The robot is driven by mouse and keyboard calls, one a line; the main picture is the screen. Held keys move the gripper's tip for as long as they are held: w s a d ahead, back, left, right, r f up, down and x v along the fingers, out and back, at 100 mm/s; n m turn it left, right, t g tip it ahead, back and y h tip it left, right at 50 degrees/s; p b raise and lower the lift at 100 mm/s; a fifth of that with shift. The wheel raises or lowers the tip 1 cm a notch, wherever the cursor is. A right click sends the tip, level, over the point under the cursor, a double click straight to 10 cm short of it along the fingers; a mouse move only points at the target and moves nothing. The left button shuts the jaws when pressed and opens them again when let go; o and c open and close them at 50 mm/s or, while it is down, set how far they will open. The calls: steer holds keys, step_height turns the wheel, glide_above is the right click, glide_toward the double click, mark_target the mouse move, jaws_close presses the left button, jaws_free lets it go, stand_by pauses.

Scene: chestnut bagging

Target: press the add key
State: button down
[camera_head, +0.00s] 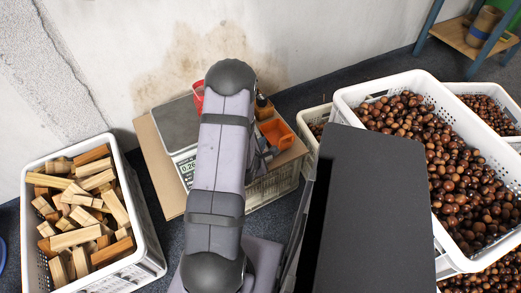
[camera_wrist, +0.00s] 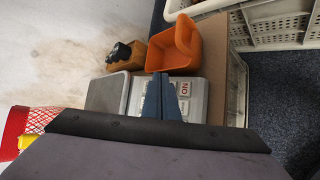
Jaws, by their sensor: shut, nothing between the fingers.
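The scale has a grey weighing plate (camera_head: 175,125) and a lit display (camera_head: 187,166) in the head view, where my arm covers part of it. In the wrist view, a grey plate with a pale rim (camera_wrist: 107,93) lies left of my fingers. A pale key panel (camera_wrist: 197,104) lies beneath and around the fingers, with a key lettered in red (camera_wrist: 184,89) just right of them. My gripper (camera_wrist: 162,82) is shut and empty, its blue fingers together over the panel. The fingers hide part of the keys. I cannot tell which key is add, or whether the fingertips touch one.
Crates of wood pieces (camera_head: 136,170) and chestnuts (camera_head: 350,104) flank the cardboard-topped stand (camera_head: 156,172).

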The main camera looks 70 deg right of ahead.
steer(key=shift+w+d+f+b, duration=0.2)
steer(key=shift+f+b, duration=0.1)
steer(key=shift+f, duration=0.35)
steer(key=shift+f, duration=0.1)
stand_by(1.6)
steer(key=shift+f, duration=0.3)
steer(key=shift+w+d+f+b, duration=0.15)
steer(key=shift+f+b, duration=0.15)
steer(key=shift+b, duration=0.15)
stand_by(0.6)
steer(key=shift+r, duration=0.1)
steer(key=shift+s+a+r+p, duration=0.2)
steer(key=shift+r+p, duration=0.45)
steer(key=shift+p, duration=0.1)
steer(key=r+p, duration=0.3)
steer(key=s+a+r+p, duration=0.1)
steer(key=shift+a+r, duration=0.1)
steer(key=shift+r, duration=0.25)
stand_by(0.4)
